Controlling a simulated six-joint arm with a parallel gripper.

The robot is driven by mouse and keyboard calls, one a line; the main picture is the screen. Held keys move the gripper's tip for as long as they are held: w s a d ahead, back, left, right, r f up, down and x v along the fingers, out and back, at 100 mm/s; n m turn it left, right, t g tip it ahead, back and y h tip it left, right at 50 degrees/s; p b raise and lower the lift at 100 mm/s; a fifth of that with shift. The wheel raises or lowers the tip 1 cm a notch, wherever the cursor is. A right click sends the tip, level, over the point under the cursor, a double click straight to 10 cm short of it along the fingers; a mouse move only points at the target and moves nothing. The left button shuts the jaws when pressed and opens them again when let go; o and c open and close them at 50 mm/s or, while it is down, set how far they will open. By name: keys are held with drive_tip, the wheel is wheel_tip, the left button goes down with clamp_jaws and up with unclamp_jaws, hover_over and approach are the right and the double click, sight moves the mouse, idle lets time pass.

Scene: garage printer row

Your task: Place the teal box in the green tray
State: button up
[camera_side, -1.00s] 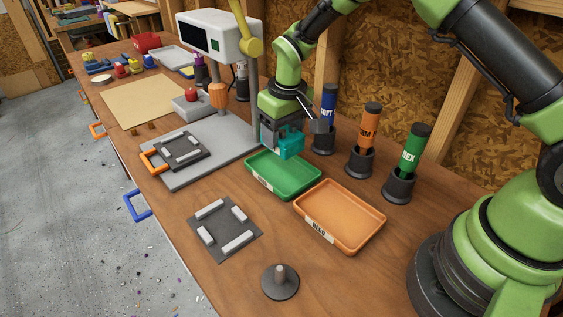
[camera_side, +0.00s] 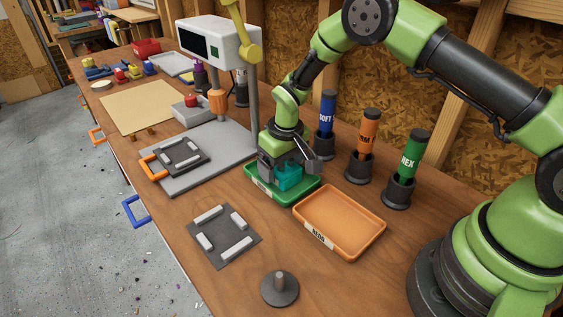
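The teal box (camera_side: 290,176) is at my gripper (camera_side: 285,176), low inside the green tray (camera_side: 308,195). My gripper points down, with its dark fingers around the box, and looks shut on it. The box is at or very near the tray floor; I cannot tell if it touches. The arm and gripper hide the back part of the tray, and the tray's front and right rims show.
An empty orange tray (camera_side: 356,241) sits just right of the green one. Labelled cylinders in dark holders, blue (camera_side: 327,112), orange (camera_side: 368,132) and green (camera_side: 410,154), stand behind. A grey press base (camera_side: 205,155) is at left. A dark fixture plate (camera_side: 224,236) lies in front.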

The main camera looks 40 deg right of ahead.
sight(286, 168)
drive_tip(key=s+r+m+t+y, duration=0.1)
drive_tip(key=s+r, duration=0.4)
drive_tip(key=r, duration=0.8)
drive_tip(key=s+r+m+t, duration=0.1)
drive_tip(key=s+r, duration=0.4)
drive_tip(key=r, duration=0.8)
drive_tip(key=s+r+m+t+y, duration=0.1)
drive_tip(key=s+r+m+t, duration=0.1)
drive_tip(key=s, duration=1.3)
drive_tip(key=shift+s+d+r+t, duration=0.15)
drive_tip(key=shift+s+r+t, duration=0.15)
drive_tip(key=shift+r+t, duration=0.45)
drive_tip(key=shift+f, duration=0.2)
